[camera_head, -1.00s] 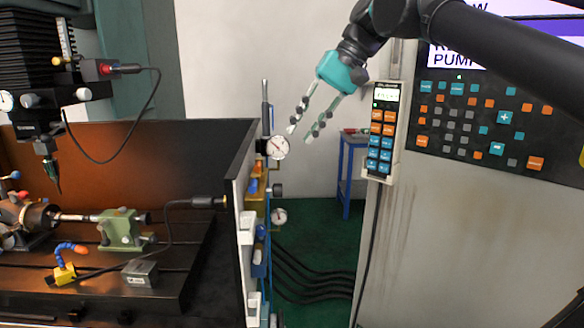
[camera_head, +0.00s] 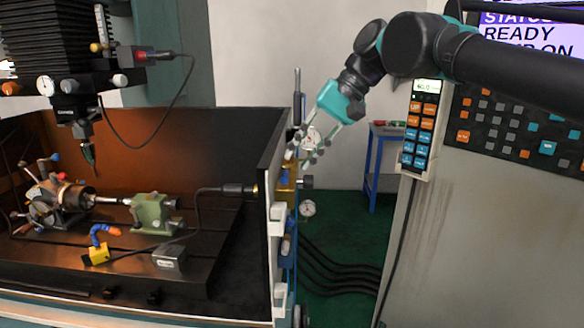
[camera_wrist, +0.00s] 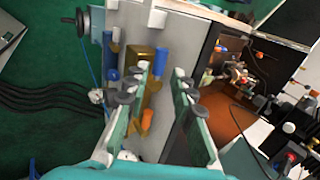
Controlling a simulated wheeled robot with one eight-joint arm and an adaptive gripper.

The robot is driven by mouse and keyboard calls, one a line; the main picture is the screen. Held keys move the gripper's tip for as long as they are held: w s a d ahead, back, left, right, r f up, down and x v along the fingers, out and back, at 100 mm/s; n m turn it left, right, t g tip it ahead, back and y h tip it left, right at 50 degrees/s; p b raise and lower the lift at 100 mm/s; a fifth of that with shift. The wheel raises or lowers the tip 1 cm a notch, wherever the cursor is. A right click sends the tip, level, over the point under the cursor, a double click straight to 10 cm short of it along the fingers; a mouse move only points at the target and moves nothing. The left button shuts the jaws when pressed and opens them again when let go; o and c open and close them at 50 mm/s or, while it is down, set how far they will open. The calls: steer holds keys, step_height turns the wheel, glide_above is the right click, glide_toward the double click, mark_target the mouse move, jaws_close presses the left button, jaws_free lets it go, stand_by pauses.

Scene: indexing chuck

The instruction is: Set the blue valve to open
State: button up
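My gripper (camera_head: 303,156) is open and empty in the head view, its fingers pointing down and left beside the panel on the enclosure's right end. The wrist view shows its two fingers (camera_wrist: 168,64) apart. Between and beside them is a gold block (camera_wrist: 152,88) with an orange handle (camera_wrist: 147,119). A blue cylindrical part (camera_wrist: 112,74) lies left of the fingers; it looks like the blue valve's handle, but I cannot be sure. In the head view the gold block (camera_head: 284,192) is partly behind the fingers. Contact and the valve's setting cannot be told.
A keypad pendant (camera_head: 419,130) hangs on the grey cabinet (camera_head: 480,230). The enclosure's end wall (camera_head: 268,170) stands left of my gripper. Green floor lies between.

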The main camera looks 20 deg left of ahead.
mark_target(287, 174)
steer(key=shift+x, duration=2.1)
jaws_close()
